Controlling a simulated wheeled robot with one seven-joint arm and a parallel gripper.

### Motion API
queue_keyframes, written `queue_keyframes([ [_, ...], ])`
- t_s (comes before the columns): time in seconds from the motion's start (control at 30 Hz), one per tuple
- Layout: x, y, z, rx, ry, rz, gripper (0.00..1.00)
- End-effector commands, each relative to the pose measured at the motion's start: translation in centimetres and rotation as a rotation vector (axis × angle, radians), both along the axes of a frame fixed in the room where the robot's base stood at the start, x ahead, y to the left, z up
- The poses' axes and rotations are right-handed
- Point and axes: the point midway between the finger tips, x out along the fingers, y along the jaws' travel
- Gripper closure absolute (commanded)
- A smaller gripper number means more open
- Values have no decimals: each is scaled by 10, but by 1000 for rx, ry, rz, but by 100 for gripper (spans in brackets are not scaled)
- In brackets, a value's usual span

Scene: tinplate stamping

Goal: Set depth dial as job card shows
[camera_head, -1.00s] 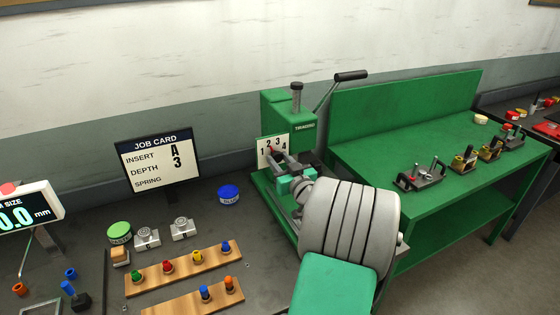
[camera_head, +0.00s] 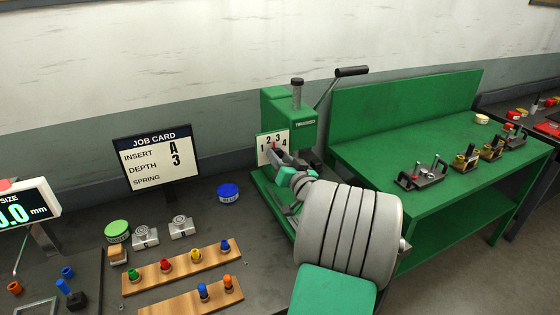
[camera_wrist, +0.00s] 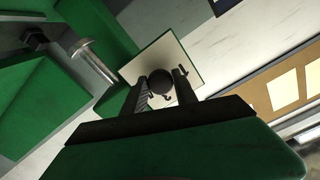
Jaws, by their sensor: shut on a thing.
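The job card (camera_head: 157,165) stands at the back left and reads insert A and depth 3; the spring line looks blank. The depth dial is a white plate (camera_head: 260,157) on the green press, numbered 1 to 4. Its red pointer (camera_head: 274,146) stands nearly upright, between 2 and 3 as far as I can tell. My gripper (camera_head: 281,159) is at the dial and hides its lower part. In the wrist view, the dark round dial knob (camera_wrist: 161,82) sits between my two fingers, which are shut on it against the white plate (camera_wrist: 184,62).
The press (camera_head: 289,108) has a lever with a black grip (camera_head: 351,71) at upper right. Wooden racks with coloured pegs (camera_head: 180,266), two grey blocks and a blue tin (camera_head: 228,193) lie on the bench to the left. A green table (camera_head: 400,150) holds tooling at right.

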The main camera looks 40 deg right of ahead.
Motion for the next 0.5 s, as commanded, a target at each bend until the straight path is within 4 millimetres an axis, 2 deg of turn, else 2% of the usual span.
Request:
queue_keyframes([
  [0.3, 0, 0, 0, 226, -66, -1, 100],
  [0.5, 0, 0, 0, 319, -93, 0, 100],
])
